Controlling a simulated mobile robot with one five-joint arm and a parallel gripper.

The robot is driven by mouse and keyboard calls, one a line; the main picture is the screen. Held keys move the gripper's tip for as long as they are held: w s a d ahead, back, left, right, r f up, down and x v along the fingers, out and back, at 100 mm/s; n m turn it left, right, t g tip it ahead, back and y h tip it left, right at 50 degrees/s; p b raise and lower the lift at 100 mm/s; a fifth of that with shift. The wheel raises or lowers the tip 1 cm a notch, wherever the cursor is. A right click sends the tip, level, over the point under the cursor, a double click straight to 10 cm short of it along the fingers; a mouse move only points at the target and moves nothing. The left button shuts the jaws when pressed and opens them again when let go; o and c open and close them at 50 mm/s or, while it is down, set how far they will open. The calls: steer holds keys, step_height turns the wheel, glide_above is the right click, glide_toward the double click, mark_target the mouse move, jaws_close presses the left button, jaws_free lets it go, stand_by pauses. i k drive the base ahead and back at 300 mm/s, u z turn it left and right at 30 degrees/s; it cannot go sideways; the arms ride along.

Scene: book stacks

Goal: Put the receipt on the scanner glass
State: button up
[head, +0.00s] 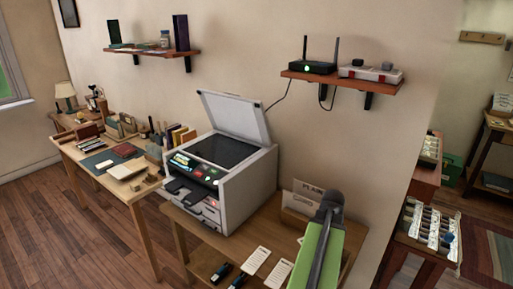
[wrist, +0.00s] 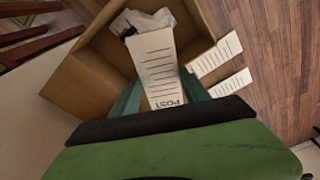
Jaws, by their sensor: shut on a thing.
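The scanner (head: 222,180) stands on a wooden table with its lid (head: 235,117) raised, and its dark glass (head: 224,151) is bare. In the wrist view, my gripper (wrist: 163,93) is shut on a pale lined paper slip (wrist: 157,62) marked POST, which may be the receipt. The slip is over or in front of an open brown box shape (wrist: 84,75). In the head view, my green arm (head: 322,250) is at the lower right, right of the scanner; its gripper and the held slip are hidden there.
Two lined slips (head: 256,261) (head: 279,274) lie on the table, beside small dark objects (head: 221,272). A holder marked PLAIN (head: 301,196) stands right of the scanner. A wall shelf (head: 342,80) with a router (head: 314,66) hangs above. A cluttered desk (head: 150,187) is at left.

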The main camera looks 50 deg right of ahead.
mark_target(229, 152)
steer(key=z, duration=0.15)
steer(key=i, duration=1)
